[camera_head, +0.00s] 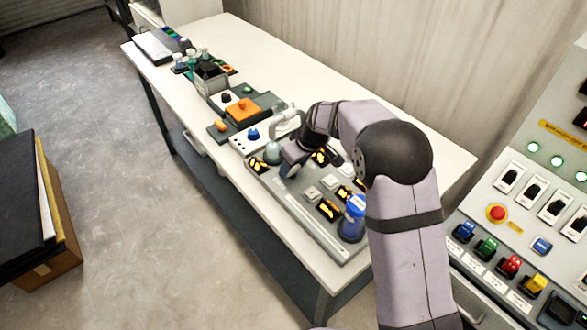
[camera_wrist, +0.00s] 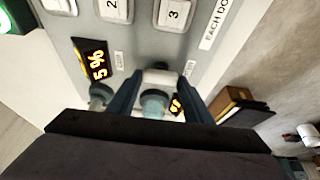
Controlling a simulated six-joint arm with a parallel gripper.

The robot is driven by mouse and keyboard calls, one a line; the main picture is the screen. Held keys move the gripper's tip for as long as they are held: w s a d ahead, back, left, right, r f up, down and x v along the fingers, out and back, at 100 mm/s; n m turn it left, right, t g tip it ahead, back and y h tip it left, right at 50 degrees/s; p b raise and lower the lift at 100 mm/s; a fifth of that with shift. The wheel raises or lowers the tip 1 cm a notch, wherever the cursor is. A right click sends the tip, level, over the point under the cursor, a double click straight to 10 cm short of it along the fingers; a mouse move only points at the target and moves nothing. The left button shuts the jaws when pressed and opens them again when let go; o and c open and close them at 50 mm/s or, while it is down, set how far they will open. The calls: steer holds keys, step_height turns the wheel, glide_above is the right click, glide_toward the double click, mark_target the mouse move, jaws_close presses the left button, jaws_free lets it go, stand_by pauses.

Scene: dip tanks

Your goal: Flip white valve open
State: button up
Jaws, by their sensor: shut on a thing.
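In the wrist view, a white piece (camera_wrist: 160,78), which looks like the white valve's handle, sits between the two dark blue fingers of my gripper (camera_wrist: 161,86). The fingers are shut on it from both sides. A teal round part (camera_wrist: 153,103) shows between the fingers, just below the white piece. In the head view, my gripper (camera_head: 290,163) is low over the left part of the grey panel, beside a grey-green rounded piece (camera_head: 273,152). The arm and fingers hide the white piece there, and its turn angle cannot be told.
The grey control panel (camera_head: 320,226) has yellow-lit displays and white buttons. A blue jar (camera_head: 353,218) stands at its right end, near my arm. A white curved pipe (camera_head: 290,118) rises behind my gripper. An orange-topped box (camera_head: 241,109) stands further left. The table's back strip is clear.

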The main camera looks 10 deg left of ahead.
mark_target(300, 183)
steer(key=o, duration=1.1)
steer(key=shift+c, duration=0.2)
steer(key=b+v, duration=0.2)
steer(key=v, duration=0.5)
steer(key=shift+r, duration=0.2)
